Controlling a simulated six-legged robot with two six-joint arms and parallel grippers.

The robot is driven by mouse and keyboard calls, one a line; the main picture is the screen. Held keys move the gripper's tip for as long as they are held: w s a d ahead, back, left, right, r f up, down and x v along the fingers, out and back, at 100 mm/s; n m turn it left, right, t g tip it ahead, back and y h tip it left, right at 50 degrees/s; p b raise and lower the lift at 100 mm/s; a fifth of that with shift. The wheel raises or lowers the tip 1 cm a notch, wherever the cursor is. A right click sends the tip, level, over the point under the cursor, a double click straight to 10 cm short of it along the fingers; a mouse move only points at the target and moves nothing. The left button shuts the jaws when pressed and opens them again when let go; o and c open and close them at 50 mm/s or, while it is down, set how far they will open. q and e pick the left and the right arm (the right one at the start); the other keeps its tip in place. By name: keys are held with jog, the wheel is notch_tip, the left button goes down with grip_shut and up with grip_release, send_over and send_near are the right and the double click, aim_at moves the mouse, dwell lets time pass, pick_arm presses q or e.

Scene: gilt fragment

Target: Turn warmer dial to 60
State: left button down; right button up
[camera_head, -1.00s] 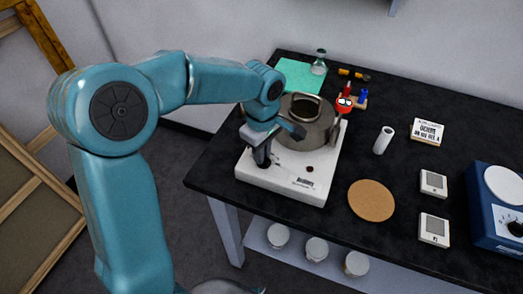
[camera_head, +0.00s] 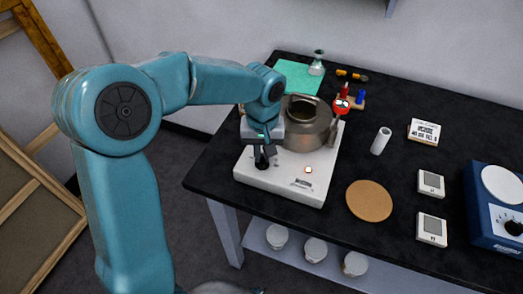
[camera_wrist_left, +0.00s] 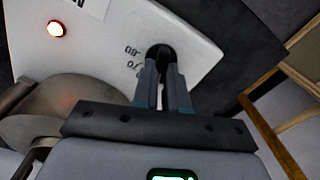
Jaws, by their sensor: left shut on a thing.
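The warmer (camera_head: 295,190) is a white box near the table's left front edge, with a metal pot (camera_head: 312,133) on top. Its black dial (camera_wrist_left: 158,52) sits between the fingers in the left wrist view, with the numbers 70 and 80 printed beside it. My left gripper (camera_head: 261,160) is shut on the dial, which the fingers partly hide. A small indicator light (camera_head: 308,170) on the warmer's front is lit; it glows red-orange in the left wrist view (camera_wrist_left: 56,28). The dial's pointer cannot be read. My right gripper is not in view.
A cork disc (camera_head: 369,200) lies right of the warmer. Two small white devices (camera_head: 431,183), a white cylinder (camera_head: 381,140) and a blue device (camera_head: 492,215) stand farther right. A green mat (camera_head: 297,76) and small bottles are behind. Black tabletop lies bare between them.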

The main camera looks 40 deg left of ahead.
pick_arm(q)
jog(key=m, duration=0.6)
jog(key=shift+w+d+r+m+p, duration=0.15)
jog(key=shift+r+m+p, duration=0.1)
jog(key=shift+m+p, duration=0.15)
dwell(0.4)
jog(key=c, duration=1.3)
grip_release()
jog(key=shift+o, duration=0.7)
jog(key=shift+f, duration=0.1)
jog(key=shift+r, duration=0.3)
notch_tip(320, 180, up, 16)
jog(key=p, duration=0.1)
